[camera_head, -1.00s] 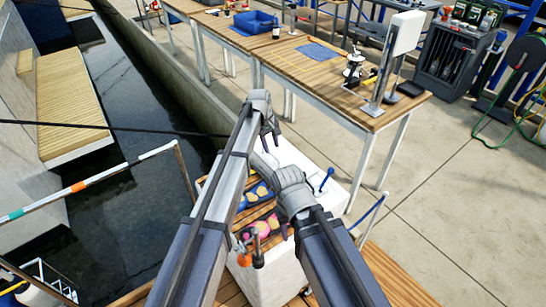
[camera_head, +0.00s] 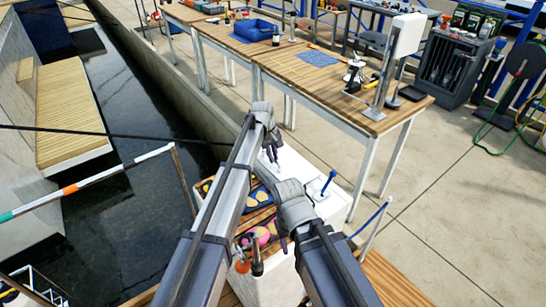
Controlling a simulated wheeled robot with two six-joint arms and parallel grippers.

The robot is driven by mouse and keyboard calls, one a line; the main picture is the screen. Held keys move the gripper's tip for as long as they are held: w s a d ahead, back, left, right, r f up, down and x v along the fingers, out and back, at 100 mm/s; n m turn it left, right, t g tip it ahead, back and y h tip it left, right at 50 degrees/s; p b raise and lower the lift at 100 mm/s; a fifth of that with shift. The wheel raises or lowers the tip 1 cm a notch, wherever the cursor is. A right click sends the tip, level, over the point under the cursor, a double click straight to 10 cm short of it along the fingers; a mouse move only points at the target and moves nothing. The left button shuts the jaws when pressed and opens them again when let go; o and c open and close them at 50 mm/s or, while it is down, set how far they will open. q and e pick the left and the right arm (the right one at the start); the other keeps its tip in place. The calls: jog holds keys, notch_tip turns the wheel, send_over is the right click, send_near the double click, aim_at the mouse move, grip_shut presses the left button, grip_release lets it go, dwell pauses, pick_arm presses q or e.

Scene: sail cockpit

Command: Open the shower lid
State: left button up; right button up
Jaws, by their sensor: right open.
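The white cockpit moulding (camera_head: 335,203) stands below my arms. I cannot make out the shower lid for certain; my arms hide part of the moulding. My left gripper (camera_head: 271,155) points down over its far part, close to a small pale detail on the white surface. I cannot tell whether it touches, or how far its fingers are apart. My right gripper (camera_head: 283,242) is lower and nearer, open, with its fingers down beside the tray of round pieces, partly hidden by its own wrist.
A blue-handled lever (camera_head: 329,181) stands on the white top, right of my grippers. Pink and yellow round pieces (camera_head: 262,235) lie between my arms. An orange-and-black fitting (camera_head: 243,262) is at the near side. Dark water lies left; a long wooden workbench (camera_head: 300,75) stands behind.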

pick_arm(q)
grip_shut()
dwell(0.8)
